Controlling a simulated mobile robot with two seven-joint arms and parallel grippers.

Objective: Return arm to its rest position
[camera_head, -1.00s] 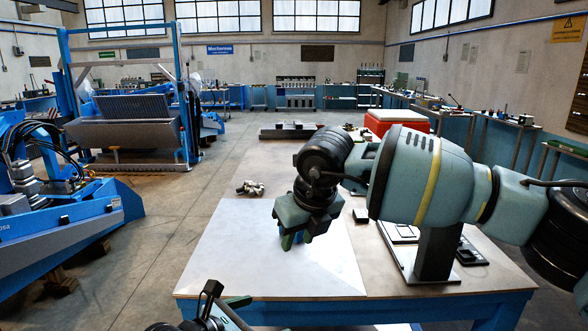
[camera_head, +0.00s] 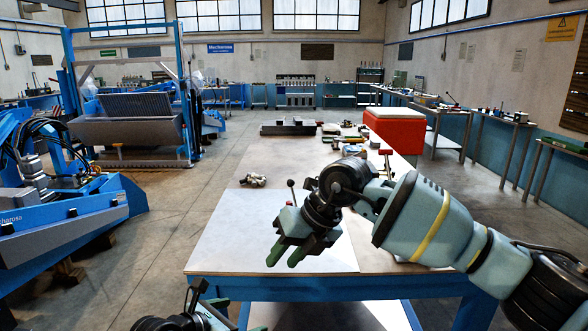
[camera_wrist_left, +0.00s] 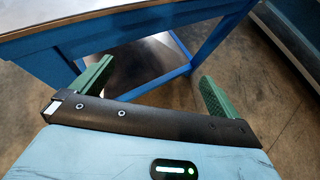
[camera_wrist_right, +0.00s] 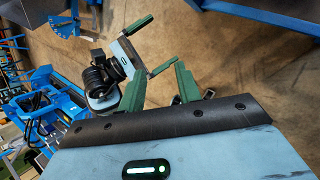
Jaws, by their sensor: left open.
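My right arm reaches in from the right in the head view. Its gripper (camera_head: 282,258) shows in front of the near part of the table, fingers pointing down and left. The two green fingers stand apart with nothing between them; they also show in the right wrist view (camera_wrist_right: 160,85). My left gripper (camera_head: 205,318) is partly in view at the bottom edge of the head view, below the table's front edge. In the left wrist view its green fingers (camera_wrist_left: 155,85) are wide apart and empty. The left gripper also appears beyond the right fingers in the right wrist view (camera_wrist_right: 140,50).
The table (camera_head: 225,225) with a blue frame stands close in front. A small metal part (camera_head: 254,181) and a dark block (camera_head: 288,128) lie on it. A red box (camera_head: 395,132) is at the back right. Blue machinery (camera_head: 75,210) stands left, beyond open floor.

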